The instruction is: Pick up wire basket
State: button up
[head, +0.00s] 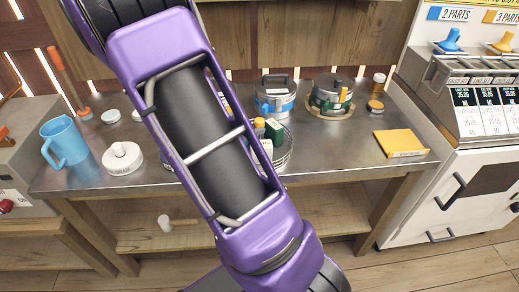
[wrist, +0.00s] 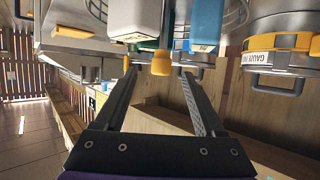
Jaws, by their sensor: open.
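The wire basket (head: 286,156) stands on the metal table, partly hidden behind my purple arm in the head view. It holds a green box (head: 273,132), a yellow-topped item and other small goods. In the wrist view, which looks upside down, thin basket wires (wrist: 237,14) show at the top around a white box (wrist: 133,18), a blue-and-white box (wrist: 207,22) and a yellow cap (wrist: 161,64). My gripper (wrist: 160,74) is open, its two fingers apart with the yellow cap between their tips in the picture. I cannot tell any contact. The head view hides the gripper.
Blue-labelled pot (head: 276,97) and green-banded pot (head: 331,95) stand behind the basket. A blue pitcher (head: 65,141) and white round container (head: 123,158) are at left. A yellow flat box (head: 400,143) lies right, with clear metal before it.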

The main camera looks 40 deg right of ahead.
aim_at(256, 124)
jog(key=b+x, duration=0.1)
jog(key=x, duration=0.5)
jog(key=shift+w+a+b, duration=0.1)
jog(key=shift+w+b, duration=0.05)
jog(key=shift+b, duration=0.2)
grip_shut()
dwell(1.1)
